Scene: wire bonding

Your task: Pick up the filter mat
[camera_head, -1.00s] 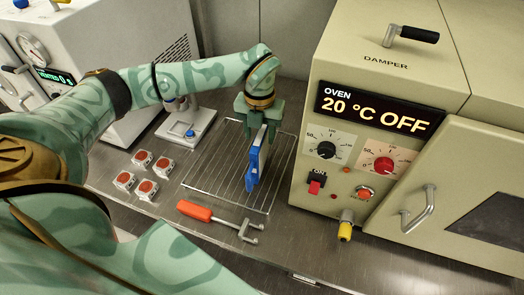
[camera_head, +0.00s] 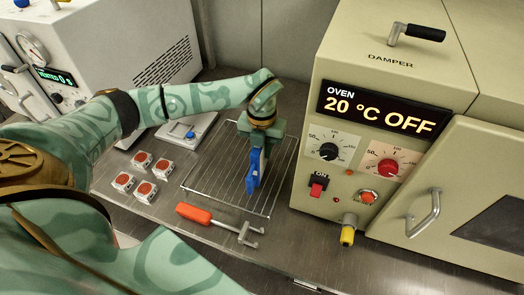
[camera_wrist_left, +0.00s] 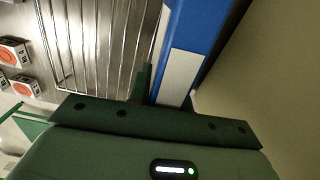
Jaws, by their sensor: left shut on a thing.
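The filter mat appears as a thin blue slab (camera_head: 254,174) standing on edge over the wire rack (camera_head: 215,180). In the left wrist view the blue slab (camera_wrist_left: 205,35) has a pale strip along its edge and runs away from the jaws. My left gripper (camera_head: 262,143) points down above the rack and is shut on the top of the slab. In the left wrist view the gripper (camera_wrist_left: 160,95) shows its dark green finger bases. The fingers partly hide the slab's upper end. Whether its lower end touches the rack I cannot tell. My right gripper is not in view.
The oven (camera_head: 350,165) stands close to the right of the rack. A red-handled tool (camera_head: 205,216) lies in front of the rack. Several small blocks with red tops (camera_head: 143,190) sit to its left. A small stand (camera_head: 190,132) and a white machine (camera_head: 150,50) are behind.

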